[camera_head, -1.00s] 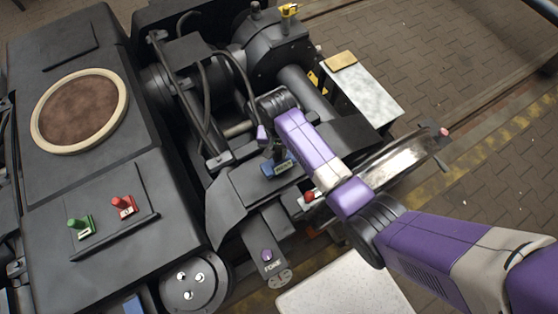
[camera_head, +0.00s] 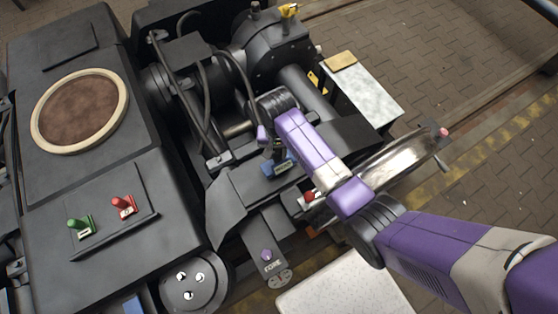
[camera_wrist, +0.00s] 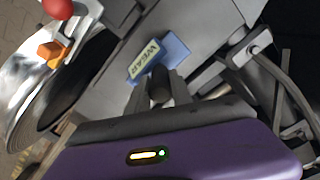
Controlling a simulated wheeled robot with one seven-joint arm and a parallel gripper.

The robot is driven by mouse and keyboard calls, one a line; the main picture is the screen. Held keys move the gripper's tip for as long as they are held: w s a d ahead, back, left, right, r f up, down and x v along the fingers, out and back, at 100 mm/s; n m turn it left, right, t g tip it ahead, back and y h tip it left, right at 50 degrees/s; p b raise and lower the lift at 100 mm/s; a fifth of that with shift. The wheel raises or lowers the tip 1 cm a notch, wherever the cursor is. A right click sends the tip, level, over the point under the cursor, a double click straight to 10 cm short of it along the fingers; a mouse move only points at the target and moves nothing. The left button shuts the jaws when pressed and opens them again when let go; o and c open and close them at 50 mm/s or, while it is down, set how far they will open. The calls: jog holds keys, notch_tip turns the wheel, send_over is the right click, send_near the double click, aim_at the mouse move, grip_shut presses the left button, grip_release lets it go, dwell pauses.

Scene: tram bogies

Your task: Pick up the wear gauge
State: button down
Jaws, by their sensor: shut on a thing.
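The wear gauge (camera_wrist: 173,49) is a blue block with a pale label reading "WEAR". In the head view the blue gauge (camera_head: 285,167) sits at the end of my arm, over the dark bogie frame. My gripper (camera_wrist: 162,84) is shut on a dark part at the gauge's near side in the wrist view. In the head view my gripper (camera_head: 272,156) is partly hidden by my purple arm. I cannot tell whether the gauge touches the surface below it.
A shiny wheel (camera_head: 400,163) with a red knob (camera_head: 309,196) beside it lies to the right. Green (camera_head: 79,228) and red (camera_head: 124,207) handles stand at left. White-topped tables (camera_head: 372,92) stand at right and bottom.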

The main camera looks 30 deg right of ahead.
notch_tip(320, 180, up, 20)
jog(key=p, duration=0.5)
dwell(0.3)
